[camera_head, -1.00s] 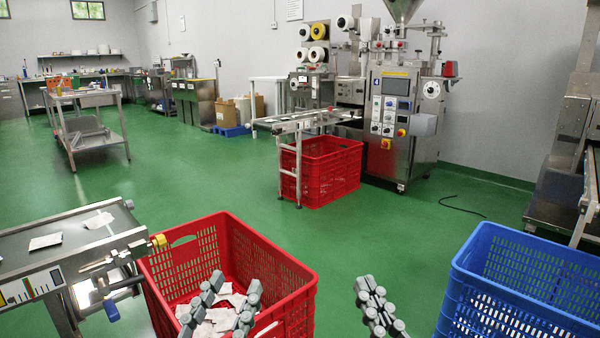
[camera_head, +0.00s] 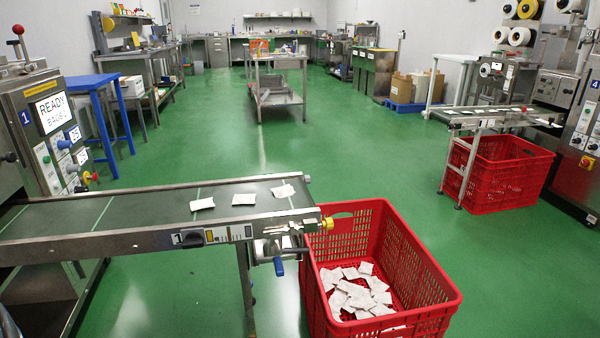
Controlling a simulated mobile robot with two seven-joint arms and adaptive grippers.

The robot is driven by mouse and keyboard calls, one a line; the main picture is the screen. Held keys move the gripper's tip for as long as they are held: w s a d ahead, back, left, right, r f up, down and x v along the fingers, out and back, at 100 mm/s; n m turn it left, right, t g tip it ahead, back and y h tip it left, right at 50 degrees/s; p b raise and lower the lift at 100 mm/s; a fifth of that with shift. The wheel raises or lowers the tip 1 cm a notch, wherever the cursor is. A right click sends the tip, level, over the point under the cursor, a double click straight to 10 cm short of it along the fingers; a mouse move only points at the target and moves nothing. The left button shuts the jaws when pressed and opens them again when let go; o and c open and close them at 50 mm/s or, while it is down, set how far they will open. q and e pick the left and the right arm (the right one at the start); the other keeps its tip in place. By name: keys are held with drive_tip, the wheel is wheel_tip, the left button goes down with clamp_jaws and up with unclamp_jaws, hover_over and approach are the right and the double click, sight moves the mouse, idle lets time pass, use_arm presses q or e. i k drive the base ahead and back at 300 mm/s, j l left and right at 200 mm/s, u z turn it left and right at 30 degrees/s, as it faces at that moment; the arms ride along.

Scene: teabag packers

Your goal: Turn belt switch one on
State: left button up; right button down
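The conveyor belt (camera_head: 120,211) of machine one runs in from the left edge. A dark switch (camera_head: 191,239) sits on a small panel marked 1 on the belt's front rail; its on or off position is too small to tell. Three white teabags lie apart on the belt, the rightmost (camera_head: 283,191) near its end. Machine one (camera_head: 20,112) stands at the left with a number 1 plate and a screen (camera_head: 53,113) reading READY. Neither of my grippers is in view.
A red crate (camera_head: 430,270) with several teabags stands on the floor at the belt's right end. A blue table (camera_head: 98,82) stands behind machine one. Another conveyor (camera_head: 490,116) with a red crate (camera_head: 515,178) is at the right.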

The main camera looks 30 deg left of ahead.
sight(192, 239)
drive_tip(key=u, duration=2.05)
